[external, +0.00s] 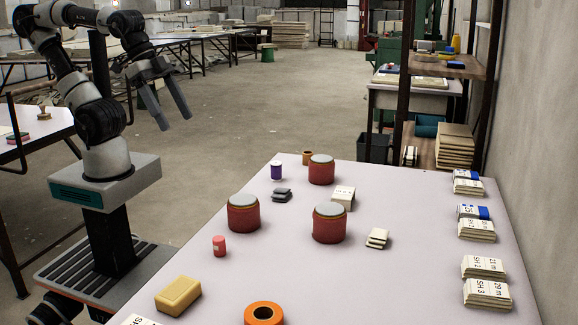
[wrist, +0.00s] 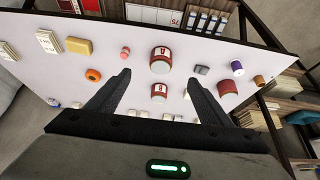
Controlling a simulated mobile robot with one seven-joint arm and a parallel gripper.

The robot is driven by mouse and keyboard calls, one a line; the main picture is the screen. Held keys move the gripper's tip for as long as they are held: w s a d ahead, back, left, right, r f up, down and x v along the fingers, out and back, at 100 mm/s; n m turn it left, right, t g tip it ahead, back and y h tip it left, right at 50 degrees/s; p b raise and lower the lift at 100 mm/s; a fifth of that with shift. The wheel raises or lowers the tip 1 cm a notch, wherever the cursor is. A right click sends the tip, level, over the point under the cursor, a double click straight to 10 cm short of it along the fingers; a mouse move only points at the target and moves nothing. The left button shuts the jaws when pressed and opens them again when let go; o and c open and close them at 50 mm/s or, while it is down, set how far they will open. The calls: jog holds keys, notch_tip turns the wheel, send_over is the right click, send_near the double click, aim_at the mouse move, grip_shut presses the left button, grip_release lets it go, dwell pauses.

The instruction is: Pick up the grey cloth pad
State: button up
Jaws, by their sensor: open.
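A small dark grey folded pad (external: 281,195), which looks like the grey cloth pad, lies on the white table (external: 300,270), between a purple spool and a red can. It also shows in the wrist view (wrist: 201,70), right of centre and beyond my right finger. My gripper (external: 176,122) is open and empty, fingers pointing down, raised to the left of the table in the external view. It is well apart from the pad. In the wrist view my gripper (wrist: 158,78) has its two dark fingers spread wide, with red cans visible between them.
Red cans (external: 243,214) (external: 329,224) (external: 321,171) stand around the pad. Nearby are the purple spool (external: 276,171), a white labelled block (external: 343,197), a pale folded stack (external: 377,238) and a pink cylinder (external: 219,245). A yellow block (external: 178,295) and orange roll (external: 264,314) lie nearer the front.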

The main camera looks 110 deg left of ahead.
jog(key=g+p, duration=0.5)
jog(key=g, duration=0.1)
send_over(281, 191)
jog(key=shift+m, duration=0.3)
notch_tip(281, 191, down, 19)
jog(key=shift+w+d, duration=0.15)
jog(key=shift+f+b, duration=0.8)
jog(key=shift+f, duration=2.35)
jog(key=c, duration=1.1)
